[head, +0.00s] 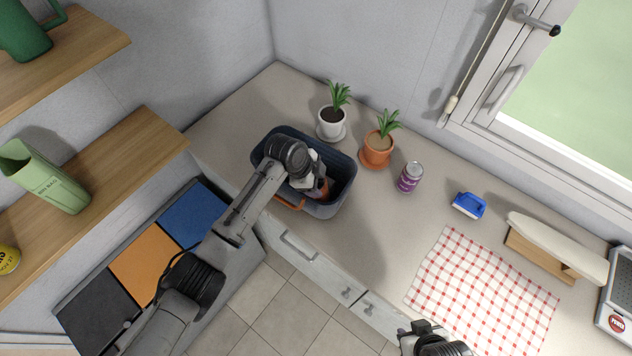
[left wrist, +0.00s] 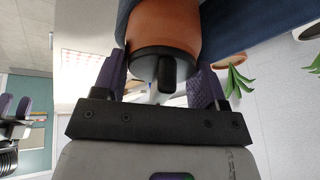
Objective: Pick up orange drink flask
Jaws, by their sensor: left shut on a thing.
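The orange drink flask (left wrist: 165,28) shows in the left wrist view as an orange cylinder with a dark cap end towards my wrist. My left gripper (left wrist: 163,82) is shut on it, with a purple-padded finger on each side of the cap end. In the head view my left gripper (head: 317,187) reaches down into the dark blue-grey tub (head: 330,211), and the hand hides most of the flask. My right gripper (head: 425,332) is at the bottom edge of the head view, away from the tub; its opening cannot be made out.
Two potted plants, one in a white pot (head: 331,124) and one in a terracotta pot (head: 377,150), stand behind the tub. Counter between can and cloth is clear.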

